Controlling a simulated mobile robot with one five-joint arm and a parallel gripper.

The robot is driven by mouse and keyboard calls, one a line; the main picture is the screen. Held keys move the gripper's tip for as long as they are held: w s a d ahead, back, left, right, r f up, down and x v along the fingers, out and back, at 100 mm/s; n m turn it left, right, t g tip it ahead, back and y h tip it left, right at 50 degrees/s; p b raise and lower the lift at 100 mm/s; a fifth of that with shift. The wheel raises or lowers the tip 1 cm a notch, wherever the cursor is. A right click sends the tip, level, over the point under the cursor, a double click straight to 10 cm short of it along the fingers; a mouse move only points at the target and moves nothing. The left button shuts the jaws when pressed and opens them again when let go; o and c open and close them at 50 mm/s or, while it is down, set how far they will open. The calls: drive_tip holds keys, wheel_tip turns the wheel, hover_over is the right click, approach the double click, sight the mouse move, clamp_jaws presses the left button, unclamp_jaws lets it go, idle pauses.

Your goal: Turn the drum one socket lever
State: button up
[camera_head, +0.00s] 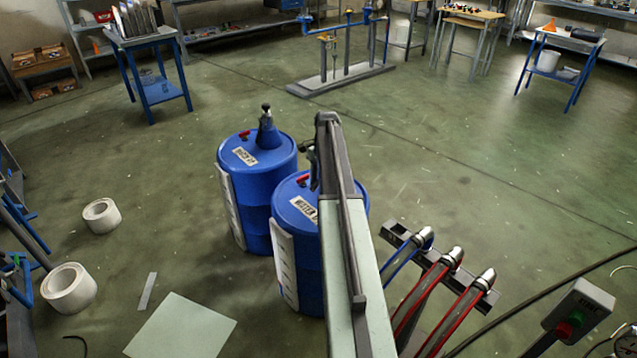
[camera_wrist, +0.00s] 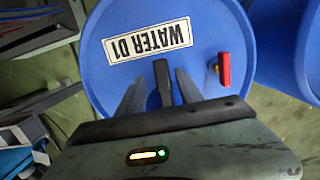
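The blue drum labelled WATER 01 (camera_wrist: 112,70) fills the top of the wrist view, its label upside down. It appears to be the nearer drum (camera_head: 345,192) in the head view, partly hidden by my arm. A small red lever (camera_wrist: 224,69) stands on its lid, right of the label in the wrist view. The red lever also shows in the head view (camera_head: 304,181), close beside my gripper (camera_head: 312,160). In the wrist view, my gripper (camera_wrist: 161,78) has its fingers spread, with a dark piece between them. The red lever is to their right, outside the fingers.
A second blue drum (camera_head: 230,180) with a grey fitting (camera_head: 266,135) and its own red lever stands close behind. A rack with hoses (camera_head: 398,232) is at the right, near a control box (camera_head: 578,312). White rolls (camera_head: 69,288) lie left.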

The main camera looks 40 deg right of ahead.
drive_tip(key=shift+w+a, duration=0.15)
drive_tip(key=shift+w, duration=0.05)
drive_tip(key=shift+r, duration=0.25)
drive_tip(key=r+p, duration=0.5)
drive_tip(key=d+r+p, duration=0.1)
drive_tip(key=r+p, duration=0.1)
drive_tip(key=p, duration=0.1)
drive_tip(key=shift+r, duration=0.25)
drive_tip(key=shift+f, duration=0.1)
